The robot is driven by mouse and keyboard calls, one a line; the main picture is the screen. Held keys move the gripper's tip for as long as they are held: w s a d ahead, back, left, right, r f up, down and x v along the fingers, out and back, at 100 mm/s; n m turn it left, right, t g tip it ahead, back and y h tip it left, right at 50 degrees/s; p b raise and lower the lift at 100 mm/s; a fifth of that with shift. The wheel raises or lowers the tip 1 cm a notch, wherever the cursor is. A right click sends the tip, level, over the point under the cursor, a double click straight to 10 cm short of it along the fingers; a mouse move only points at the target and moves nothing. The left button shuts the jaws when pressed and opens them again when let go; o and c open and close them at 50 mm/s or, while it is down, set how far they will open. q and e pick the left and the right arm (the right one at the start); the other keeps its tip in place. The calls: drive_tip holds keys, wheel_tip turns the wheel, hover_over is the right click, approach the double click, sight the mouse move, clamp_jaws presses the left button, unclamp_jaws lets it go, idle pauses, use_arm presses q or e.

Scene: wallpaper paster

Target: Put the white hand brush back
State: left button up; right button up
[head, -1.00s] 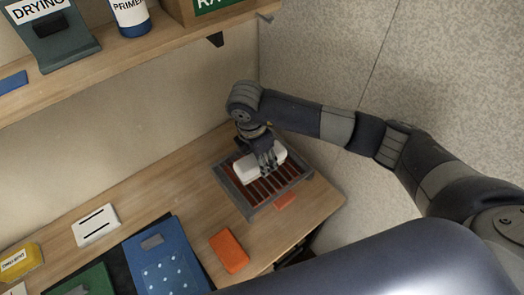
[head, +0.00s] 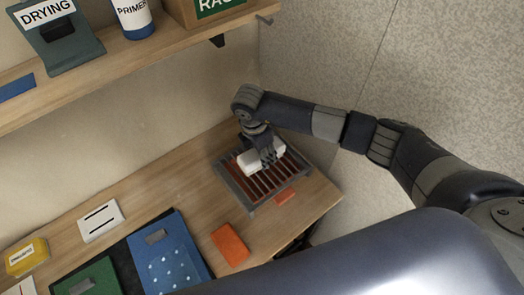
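The white hand brush (head: 253,163) is over the grey tray (head: 246,203) with dark red slats at the right end of the bench. My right gripper (head: 266,156) points down on the brush, its fingers closed around the brush body. The fingers hide part of the brush, and its underside is not seen. I cannot tell whether the brush touches the slats or hangs just above them. My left gripper is not in view.
An orange block (head: 229,244) lies left of the tray, near the bench's front edge. A blue folder-like item (head: 170,262), a white slotted block (head: 101,221) and a yellow box (head: 27,257) lie farther left. A shelf (head: 150,58) runs above; a wall stands at right.

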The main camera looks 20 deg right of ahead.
drive_tip(key=shift+f, duration=0.25)
drive_tip(key=o, duration=1.1)
drive_tip(key=shift+r, duration=0.1)
drive_tip(key=shift+r, duration=0.15)
drive_tip(key=r+b, duration=0.1)
drive_tip(key=r, duration=0.1)
drive_tip(key=r+b, duration=0.1)
drive_tip(key=shift+s+a+r, duration=0.1)
drive_tip(key=shift+a+r, duration=0.1)
drive_tip(key=shift+r, duration=0.15)
drive_tip(key=r, duration=0.4)
drive_tip(key=r+b, duration=0.1)
drive_tip(key=r, duration=0.1)
drive_tip(key=shift+s+a, duration=0.2)
drive_tip(key=shift+a, duration=0.1)
drive_tip(key=shift+r, duration=0.45)
